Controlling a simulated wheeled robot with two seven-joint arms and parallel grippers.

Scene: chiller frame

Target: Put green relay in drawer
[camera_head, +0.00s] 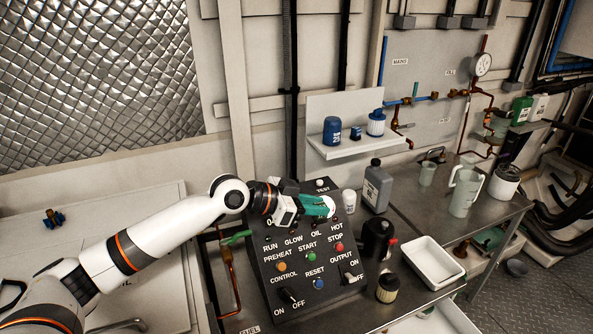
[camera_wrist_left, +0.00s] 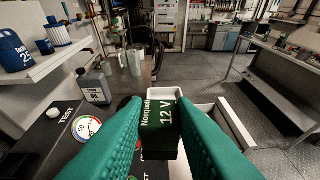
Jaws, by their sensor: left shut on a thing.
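My left gripper (camera_head: 318,206) has green fingers and hangs over the upper part of the black control panel in the head view. In the left wrist view its fingers (camera_wrist_left: 160,130) are shut on the green relay (camera_wrist_left: 161,125), a dark green block marked "Norquell 12 V". The relay is held clear of the panel; I cannot make it out in the head view. A white open drawer (camera_head: 447,318) shows partly at the bottom right of the head view, below the bench top. It also seems to show right of the relay in the wrist view (camera_wrist_left: 237,122). My right gripper is out of view.
The control panel (camera_head: 262,262) has several buttons and switches. A white tray (camera_head: 408,243), a black pot (camera_head: 376,238), a filter (camera_head: 387,288), a grey jug (camera_head: 377,187) and a white cup (camera_head: 349,201) stand on the bench. A shelf (camera_head: 352,149) with blue items is above.

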